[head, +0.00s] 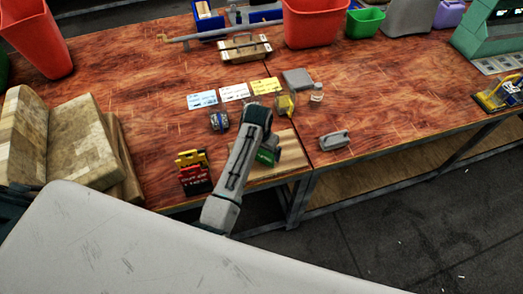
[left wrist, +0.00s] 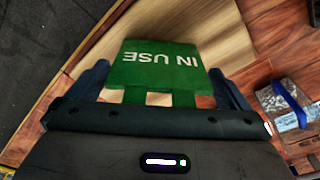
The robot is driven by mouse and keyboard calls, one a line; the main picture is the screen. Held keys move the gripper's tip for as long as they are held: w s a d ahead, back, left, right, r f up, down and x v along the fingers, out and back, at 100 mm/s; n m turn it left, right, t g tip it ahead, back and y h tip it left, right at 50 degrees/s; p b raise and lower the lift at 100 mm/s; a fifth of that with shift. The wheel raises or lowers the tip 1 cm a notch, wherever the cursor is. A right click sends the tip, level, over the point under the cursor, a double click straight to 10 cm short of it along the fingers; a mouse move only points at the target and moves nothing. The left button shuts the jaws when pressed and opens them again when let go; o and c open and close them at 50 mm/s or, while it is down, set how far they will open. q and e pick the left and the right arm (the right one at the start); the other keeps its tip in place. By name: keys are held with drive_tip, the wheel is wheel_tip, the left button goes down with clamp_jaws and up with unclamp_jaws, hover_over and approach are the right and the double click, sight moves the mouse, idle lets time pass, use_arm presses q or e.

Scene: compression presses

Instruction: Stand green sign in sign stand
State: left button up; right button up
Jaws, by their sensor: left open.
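The green sign (head: 265,157) with white "IN USE" lettering lies on a pale wooden board (head: 290,158), partly hidden by my left arm in the head view. In the left wrist view the green sign (left wrist: 160,68) lies between the fingers of my left gripper (left wrist: 158,74), with two legs toward the palm. The fingers are open on either side of it; contact is unclear. What looks like the sign stand (head: 193,172) is at the front table edge, left of my arm, with a yellow piece and a black-and-red sign upright in it. My right gripper is out of view.
A blue-banded roll (head: 219,121) lies left of my arm; it also shows in the left wrist view (left wrist: 288,105). Cards (head: 234,92), a tape-like yellow item (head: 285,104) and a grey handled object (head: 334,140) lie around.

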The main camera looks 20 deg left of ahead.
use_arm(q)
drive_tip(key=shift+f, duration=0.3)
drive_tip(key=shift+w, duration=0.1)
drive_tip(key=c, duration=0.8)
drive_tip(key=shift+r, duration=0.15)
